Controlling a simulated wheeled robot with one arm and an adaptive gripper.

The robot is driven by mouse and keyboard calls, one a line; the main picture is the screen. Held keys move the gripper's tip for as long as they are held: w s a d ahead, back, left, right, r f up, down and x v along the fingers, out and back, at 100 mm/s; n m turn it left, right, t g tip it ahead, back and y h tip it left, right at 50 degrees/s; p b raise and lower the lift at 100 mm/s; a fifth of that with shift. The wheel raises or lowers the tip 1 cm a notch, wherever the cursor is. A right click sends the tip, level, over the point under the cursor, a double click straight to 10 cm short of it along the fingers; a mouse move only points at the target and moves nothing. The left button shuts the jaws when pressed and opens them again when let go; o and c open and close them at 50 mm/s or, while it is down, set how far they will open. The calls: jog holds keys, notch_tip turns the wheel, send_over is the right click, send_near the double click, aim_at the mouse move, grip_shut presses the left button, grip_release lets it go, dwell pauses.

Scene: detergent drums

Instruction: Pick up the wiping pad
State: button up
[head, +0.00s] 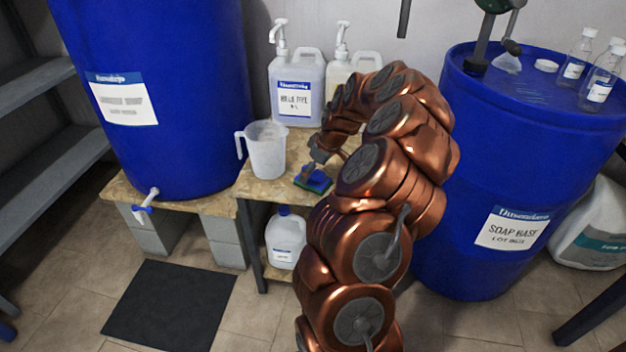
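The wiping pad (319,184) is a small blue pad with a green lower layer. It lies on the wooden bench top (288,170), close to its front edge. My copper-coloured arm reaches over from the front right and bends down to the pad. Part of the bench right of the pad is hidden behind my arm.
A measuring jug (266,152) stands left of the pad. Pump bottles (297,98) stand behind. Large blue drums flank the bench, left (165,150) and right (470,185). Small bottles (574,62) stand on the right drum. A jug (285,243) sits below the bench.

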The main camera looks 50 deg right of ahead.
jog(key=shift+x, duration=1.25)
jog(key=shift+r, duration=0.1)
jog(key=c, duration=1.4)
jog(key=shift+d+r, duration=0.1)
jog(key=shift+r, duration=1.8)
jog(key=shift+s+a+f, duration=0.15)
jog(key=shift+s+a, duration=0.15)
jog(key=shift+s, duration=0.35)
jog(key=s+a, duration=0.1)
jog(key=s, duration=0.3)
jog(key=s+a+r, duration=0.1)
jog(key=s+a, duration=0.1)
jog(key=s, duration=0.3)
jog(key=s+a, duration=0.1)
jog(key=s, duration=0.4)
jog(key=shift+a+r, duration=0.2)
jog(key=shift+a, duration=0.15)
